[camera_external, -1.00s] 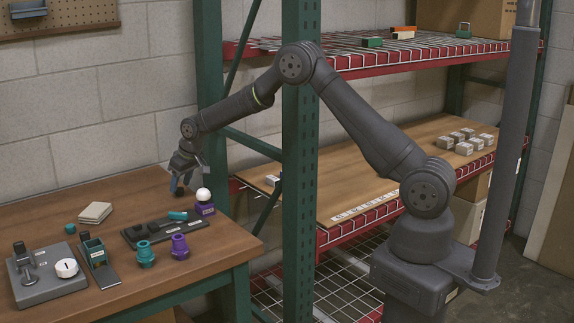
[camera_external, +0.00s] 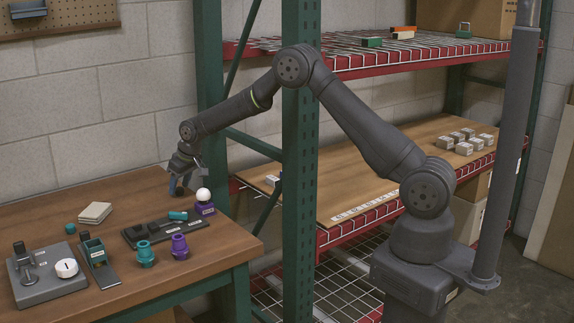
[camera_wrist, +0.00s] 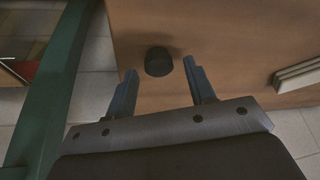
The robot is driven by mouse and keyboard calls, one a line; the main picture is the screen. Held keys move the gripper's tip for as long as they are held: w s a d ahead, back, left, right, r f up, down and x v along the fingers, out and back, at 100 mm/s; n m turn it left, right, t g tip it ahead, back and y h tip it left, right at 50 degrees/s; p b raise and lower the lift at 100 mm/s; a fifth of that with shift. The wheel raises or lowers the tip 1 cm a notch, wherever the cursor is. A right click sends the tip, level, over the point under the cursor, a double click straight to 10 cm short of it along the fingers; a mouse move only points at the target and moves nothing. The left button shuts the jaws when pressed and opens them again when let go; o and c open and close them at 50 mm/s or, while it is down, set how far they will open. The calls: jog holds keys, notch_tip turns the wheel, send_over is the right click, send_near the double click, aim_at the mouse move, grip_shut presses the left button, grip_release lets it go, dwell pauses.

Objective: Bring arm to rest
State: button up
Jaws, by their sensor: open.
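My gripper (camera_external: 184,180) hangs over the back right of the wooden workbench, left of the white ball on its purple base. In the wrist view my gripper (camera_wrist: 160,69) is open, its two blue-grey fingers apart. A dark round piece (camera_wrist: 158,62) stands on the bench between and just beyond the fingertips. A gap shows on both sides of it, and it is not gripped. In the external view that piece is small and partly hidden by my fingers. My arm reaches across from its base on the right, past the green shelf post.
On the workbench (camera_external: 150,198) are a white ball (camera_external: 203,194) on a purple base, a black tray (camera_external: 140,233), teal (camera_external: 145,254) and purple (camera_external: 179,247) parts, a pad stack (camera_external: 95,212) and a grey fixture (camera_external: 45,282). A green post (camera_external: 300,180) stands beside my forearm.

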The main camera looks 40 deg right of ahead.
jog(key=v, duration=1.2)
jog(key=x, duration=1.3)
jog(key=shift+s+d+f, duration=0.1)
jog(key=shift+s+f, duration=0.05)
jog(key=shift+f, duration=0.1)
notch_tip(320, 180, up, 9)
jog(key=shift+r, duration=0.15)
jog(key=s+d+r+m+h, duration=0.1)
jog(key=s+d+r+m, duration=0.3)
jog(key=s+r, duration=0.5)
jog(key=s+d+r+m+h, duration=0.1)
jog(key=s+d+r+m, duration=0.1)
jog(key=s+d+r, duration=0.7)
jog(key=s+d+f+m+h, duration=0.1)
jog(key=s+d+m, duration=0.1)
jog(key=s, duration=0.9)
jog(key=s+d+f+n+y, duration=0.1)
jog(key=s+d+f+n, duration=0.2)
jog(key=s+d+f, duration=0.4)
notch_tip(320, 180, down, 4)
jog(key=shift+s+d+f, duration=0.1)
jog(key=shift+s+d, duration=0.3)
jog(key=shift+s, duration=0.55)
jog(key=shift+o, duration=0.3)
